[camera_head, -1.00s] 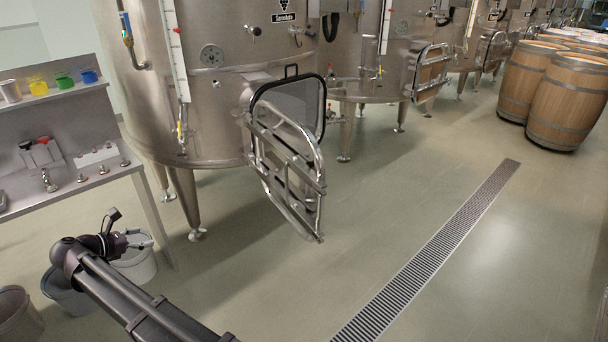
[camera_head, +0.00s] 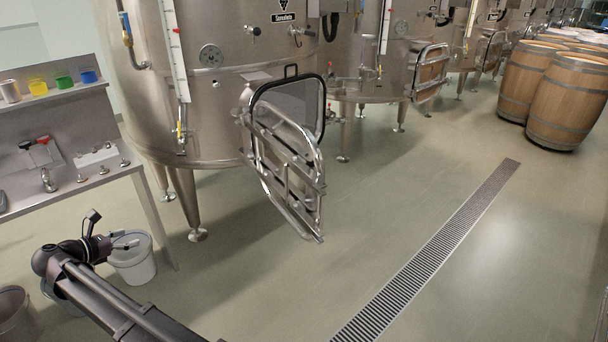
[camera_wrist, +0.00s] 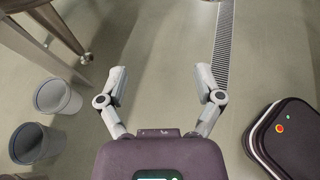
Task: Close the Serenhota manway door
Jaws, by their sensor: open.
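The manway door (camera_head: 290,172) stands swung open on the front of the nearest steel vat (camera_head: 225,90), with its metal bars and frame facing me. The vat's label (camera_head: 283,17) is at the top, but its letters are small. Part of the black-edged manway opening (camera_head: 300,92) shows behind and above the door. My gripper (camera_head: 132,240) is low at the left, well apart from the door and below its height. In the wrist view my gripper (camera_wrist: 160,85) is open and empty, its fingers spread over bare floor. The door does not show in the wrist view.
A steel bench (camera_head: 70,190) with coloured cups stands at the left. Grey buckets (camera_head: 135,265) stand on the floor near my gripper and also show in the wrist view (camera_wrist: 57,97). A floor drain (camera_head: 435,255) runs across clear floor. Wooden barrels (camera_head: 565,100) stand at the back right.

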